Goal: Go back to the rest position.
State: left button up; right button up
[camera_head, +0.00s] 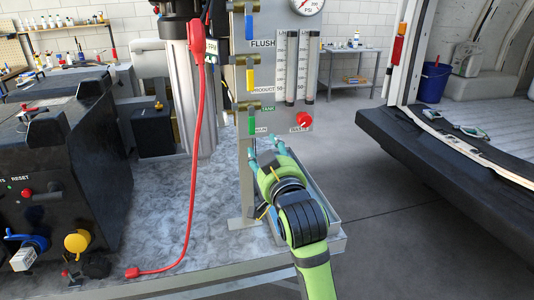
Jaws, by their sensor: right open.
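My right gripper (263,149) reaches up from the bottom of the head view on a green arm with dark joints. Its teal fingers are apart, and I see nothing held between them. It is just below the green-handled valve (252,125) and the lower edge of the grey panel (272,90). I cannot tell whether the fingers touch the panel. My left gripper is not in view.
A metal table (160,225) holds the panel, a filter housing (187,85), a red cable (199,150) and a black machine (60,165). A tray (318,200) lies partly behind my arm. An open vehicle bed (445,165) stands right. Floor between is clear.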

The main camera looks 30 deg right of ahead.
dwell(0.4)
jog(key=w+a+f+n+g+y, duration=0.1)
jog(key=w+a+f+g, duration=0.1)
jog(key=f, duration=1.1)
jog(key=w+a+f+n+g+y, duration=0.1)
jog(key=w+a+f+n+g, duration=0.1)
jog(key=f, duration=1)
jog(key=s+a+f+g+y, duration=0.15)
jog(key=s+f, duration=0.25)
jog(key=f, duration=0.4)
jog(key=s+f+n+g, duration=0.1)
jog(key=s+f+g, duration=0.15)
jog(key=f, duration=0.55)
jog(key=s+a+f+g, duration=0.1)
jog(key=s+f, duration=0.3)
jog(key=f, duration=0.4)
jog(key=s+f+g, duration=0.4)
jog(key=s+f, duration=1.3)
jog(key=s, duration=0.2)
jog(key=s+f+g, duration=0.1)
jog(key=s+f, duration=0.2)
jog(key=s, duration=0.8)
jog(key=s+d+f+n+g, duration=0.1)
jog(key=s+f+g, duration=0.1)
jog(key=s, duration=0.9)
jog(key=shift+s+f+g, duration=0.3)
jog(key=shift+f, duration=0.4)
